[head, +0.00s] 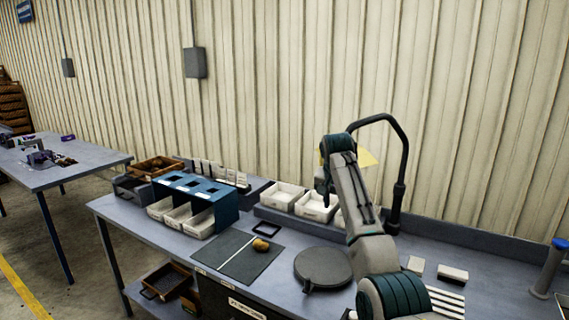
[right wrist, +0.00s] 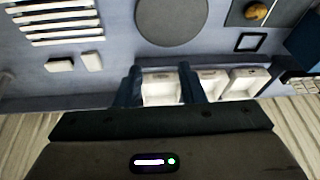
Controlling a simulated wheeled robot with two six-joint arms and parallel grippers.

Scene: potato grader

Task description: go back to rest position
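My right arm reaches up from the lower right of the head view. Its gripper (head: 325,195) points down above the row of white bins (head: 283,194) at the back of the table. In the right wrist view my right gripper (right wrist: 160,83) has its two dark fingers apart, with nothing held between them. A white bin shows behind the gap, apart from the fingers as far as I can tell. My left gripper is not in view.
A potato (head: 261,245) lies on a dark mat (head: 236,262). A round dark plate (head: 323,268) is right of it. A blue sorting box (head: 228,207) with white trays stands left. A black curved post (head: 398,190) rises close behind my right arm. White blocks (head: 453,273) lie right.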

